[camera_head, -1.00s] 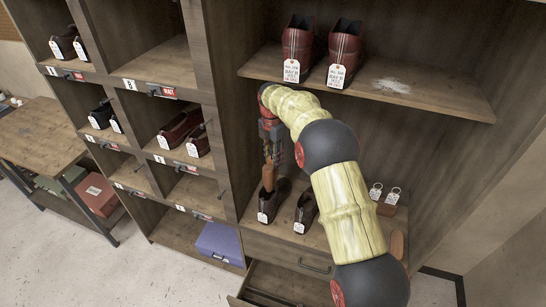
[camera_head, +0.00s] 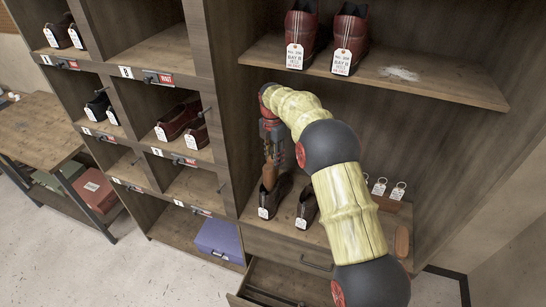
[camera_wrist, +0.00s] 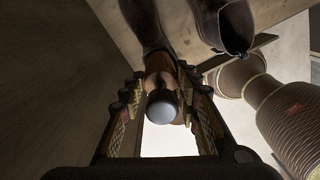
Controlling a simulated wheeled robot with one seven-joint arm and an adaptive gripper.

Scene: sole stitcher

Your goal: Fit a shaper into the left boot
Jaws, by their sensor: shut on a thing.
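The left boot (camera_head: 275,197), dark brown with a white tag, stands on the lower shelf, with the other boot (camera_head: 306,209) to its right. My gripper (camera_head: 271,153) is above the left boot, shut on an orange-brown shaper (camera_head: 269,174). The shaper is roughly upright, its lower end at the boot's opening; how deep it sits I cannot tell. In the wrist view the shaper's silver knob (camera_wrist: 163,106) lies between the fingers, with the left boot (camera_wrist: 144,22) beyond it and the other boot (camera_wrist: 228,26) at top right.
Reddish boots (camera_head: 300,30) stand on the upper shelf (camera_head: 440,85) above my arm. Key-ring-like tags (camera_head: 380,186) and a brown piece (camera_head: 402,240) lie to the right. An open drawer (camera_head: 285,282) is below. Cubbies with tagged shoes fill the left.

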